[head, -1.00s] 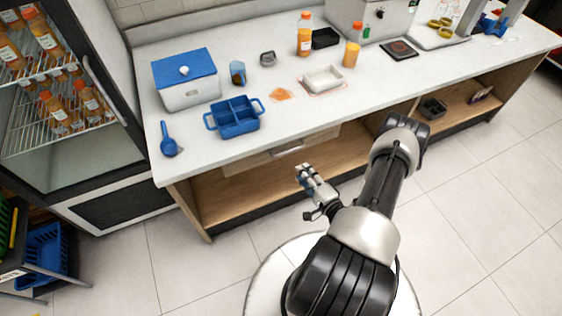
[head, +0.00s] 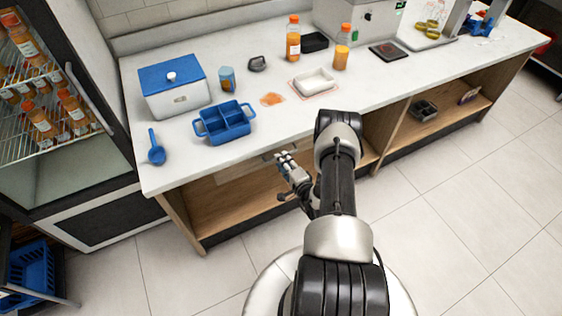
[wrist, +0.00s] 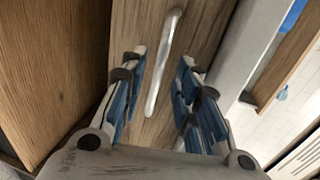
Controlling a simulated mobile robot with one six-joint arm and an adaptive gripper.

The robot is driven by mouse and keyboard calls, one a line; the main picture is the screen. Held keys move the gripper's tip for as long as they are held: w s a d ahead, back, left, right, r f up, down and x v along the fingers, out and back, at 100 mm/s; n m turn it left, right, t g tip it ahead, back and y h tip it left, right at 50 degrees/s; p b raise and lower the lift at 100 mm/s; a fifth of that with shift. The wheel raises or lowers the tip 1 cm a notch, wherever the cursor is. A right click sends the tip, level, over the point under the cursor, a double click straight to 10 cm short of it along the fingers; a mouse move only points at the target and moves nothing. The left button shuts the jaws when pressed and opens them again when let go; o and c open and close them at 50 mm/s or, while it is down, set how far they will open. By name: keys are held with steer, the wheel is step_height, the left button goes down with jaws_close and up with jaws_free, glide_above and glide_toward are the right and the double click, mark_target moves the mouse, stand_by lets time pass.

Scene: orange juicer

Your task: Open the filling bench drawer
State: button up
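The filling bench drawer (head: 238,171) sits under the worktop, left of the bench's middle, and looks closed. Its pale wood front (wrist: 204,25) fills the middle of the wrist view, with a long silver bar handle (wrist: 163,65). My gripper (wrist: 162,62) is open, with one blue-padded finger on each side of the handle; no contact is visible. In the head view my gripper (head: 283,158) is just in front of the drawer, and it and my arm hide part of the drawer front and most of the handle.
The white worktop (head: 190,142) overhangs the drawer. On it are a blue divided caddy (head: 224,123), a blue-lidded box (head: 175,88), a blue scoop (head: 156,150), and bottles. An open wooden shelf (head: 220,205) lies below. The fridge (head: 60,170) stands at left; floor at right is clear.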

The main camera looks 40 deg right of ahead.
steer(key=shift+x, duration=1.2)
steer(key=shift+c, duration=0.4)
jaws_close()
